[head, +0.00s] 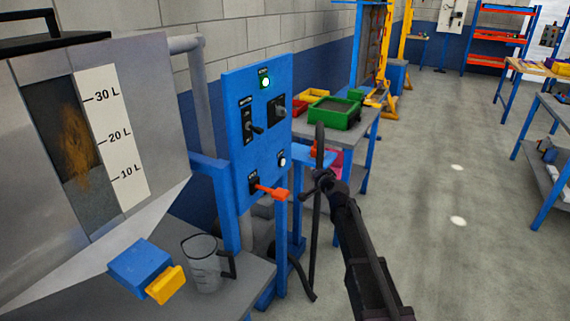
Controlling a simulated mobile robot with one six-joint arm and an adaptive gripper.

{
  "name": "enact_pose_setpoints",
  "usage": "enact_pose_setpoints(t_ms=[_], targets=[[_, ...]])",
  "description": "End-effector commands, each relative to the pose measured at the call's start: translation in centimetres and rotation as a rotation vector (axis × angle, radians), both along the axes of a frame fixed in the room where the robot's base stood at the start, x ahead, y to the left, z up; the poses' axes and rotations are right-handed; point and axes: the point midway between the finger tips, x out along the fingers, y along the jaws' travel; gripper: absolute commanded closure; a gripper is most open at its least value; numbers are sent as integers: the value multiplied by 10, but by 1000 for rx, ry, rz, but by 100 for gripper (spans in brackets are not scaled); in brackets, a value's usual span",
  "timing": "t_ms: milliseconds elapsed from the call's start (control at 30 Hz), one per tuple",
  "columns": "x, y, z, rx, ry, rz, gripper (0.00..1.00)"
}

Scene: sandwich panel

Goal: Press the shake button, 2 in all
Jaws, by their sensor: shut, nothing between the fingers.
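A blue upright control panel (238,125) stands left of centre in the head view. A small round white button (281,160) is at its lower right; its label is too small to read, so I cannot confirm that it is the shake button. My gripper (306,192) is shut and empty. In the picture it is to the right of and below the white button, beside the panel's lower right edge. It appears apart from the button.
A steel tank with a level scale (113,135) and a glass jug (203,265) are left. Open floor (455,270) lies right.

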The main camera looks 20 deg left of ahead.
Motion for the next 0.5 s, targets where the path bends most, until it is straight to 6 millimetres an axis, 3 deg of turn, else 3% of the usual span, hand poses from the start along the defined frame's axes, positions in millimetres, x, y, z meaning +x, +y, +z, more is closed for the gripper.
enact_pose_setpoints(t_ms=[500], targets=[[-2,23,0,0,0,8,100]])
